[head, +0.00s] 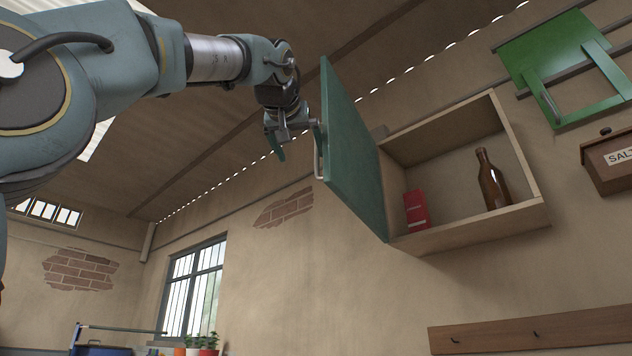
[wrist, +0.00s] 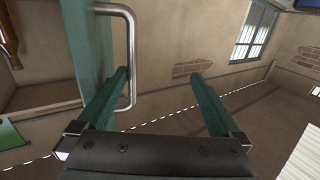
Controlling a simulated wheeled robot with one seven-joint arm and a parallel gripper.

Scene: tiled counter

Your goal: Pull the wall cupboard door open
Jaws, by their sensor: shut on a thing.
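The wall cupboard (head: 470,232) is a pale wooden box on the wall. Its green door (head: 352,155) stands wide open, swung out from the cupboard's left side. The door also shows at the left of the wrist view (wrist: 88,50). A metal bar handle (head: 317,158) is on the door's outer face, and it shows clearly in the wrist view (wrist: 131,55). In the wrist view the handle bar lies beside the left finger, between the two fingers; the right finger appears apart from the bar.
A red box (head: 416,210) and a brown bottle (head: 491,182) stand in the cupboard. A green folded frame (head: 560,68) and a salt box (head: 610,162) hang to the right. A hook rail (head: 530,333) is below. A barred window (head: 195,285) is at the lower left.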

